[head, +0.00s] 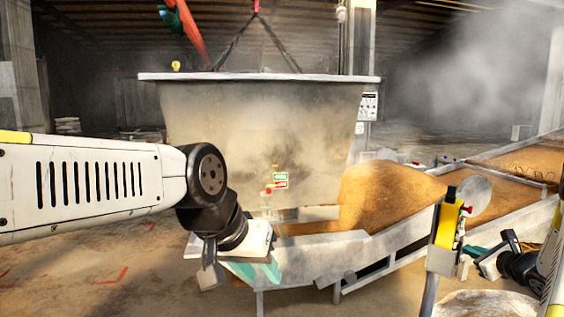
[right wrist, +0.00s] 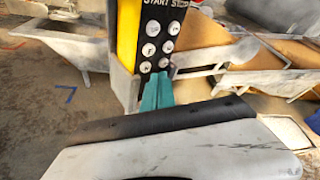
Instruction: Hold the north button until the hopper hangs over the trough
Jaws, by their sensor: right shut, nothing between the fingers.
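The big grey hopper (head: 250,120) hangs from chains in the middle of the head view. Its lower end shows behind the rim of the trough (head: 330,255); I cannot tell how squarely it sits over it. A yellow button pendant (head: 447,226) stands at the right; the right wrist view shows its black face (right wrist: 160,40) with several round white buttons, whose small letters I cannot read surely. My right gripper (right wrist: 158,92) is shut and empty, its teal tips at the lowest buttons; contact is unclear. My left gripper (head: 250,270) is in front of the trough; its finger gap is unclear.
Grain (head: 385,195) is heaped right of the hopper, beside a sloping conveyor (head: 500,175) that also carries grain. A round grey plate (head: 473,196) is close behind the pendant. Steam blurs the back right.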

